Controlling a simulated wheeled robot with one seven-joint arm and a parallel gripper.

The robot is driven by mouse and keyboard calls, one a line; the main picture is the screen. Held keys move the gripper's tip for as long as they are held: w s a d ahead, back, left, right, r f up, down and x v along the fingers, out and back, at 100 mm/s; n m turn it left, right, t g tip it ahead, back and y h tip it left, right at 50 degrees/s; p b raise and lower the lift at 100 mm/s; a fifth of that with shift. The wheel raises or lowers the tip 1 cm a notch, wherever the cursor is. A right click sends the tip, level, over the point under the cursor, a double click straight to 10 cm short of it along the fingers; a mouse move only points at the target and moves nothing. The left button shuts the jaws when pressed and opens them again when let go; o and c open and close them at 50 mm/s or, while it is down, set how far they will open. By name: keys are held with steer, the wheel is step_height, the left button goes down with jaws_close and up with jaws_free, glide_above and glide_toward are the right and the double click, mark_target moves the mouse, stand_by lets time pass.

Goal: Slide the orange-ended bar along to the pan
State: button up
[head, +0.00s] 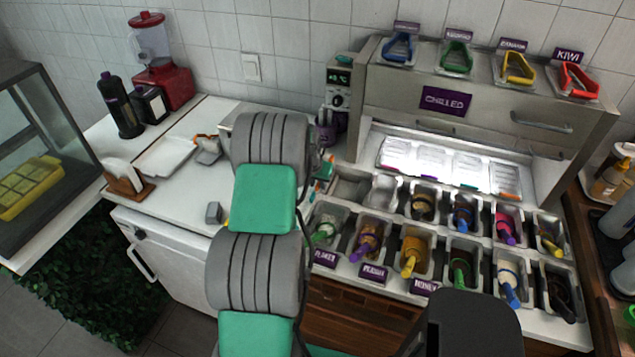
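I cannot tell for certain which piece is the orange-ended bar. A small orange end (510,197) shows at the front right edge of the lit cabinet shelf, with green and purple ends along the same edge to its left. Another orange-tipped grey piece (207,143) lies by the white tray at the left. Steel pans stand in rows on the counter; an empty-looking one (382,194) is at the back left of the rows. My arm rises through the middle of the head view. My gripper is not seen; the arm hides the area behind it.
Several topping pans with coloured scoops fill the counter at the right. The chilled cabinet (480,85) stands behind them. A red blender (165,85), a black bottle (120,105) and a white tray (165,155) are at the left. A small grey block (213,212) lies near my arm.

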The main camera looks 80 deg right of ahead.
jaws_close()
stand_by(1.1)
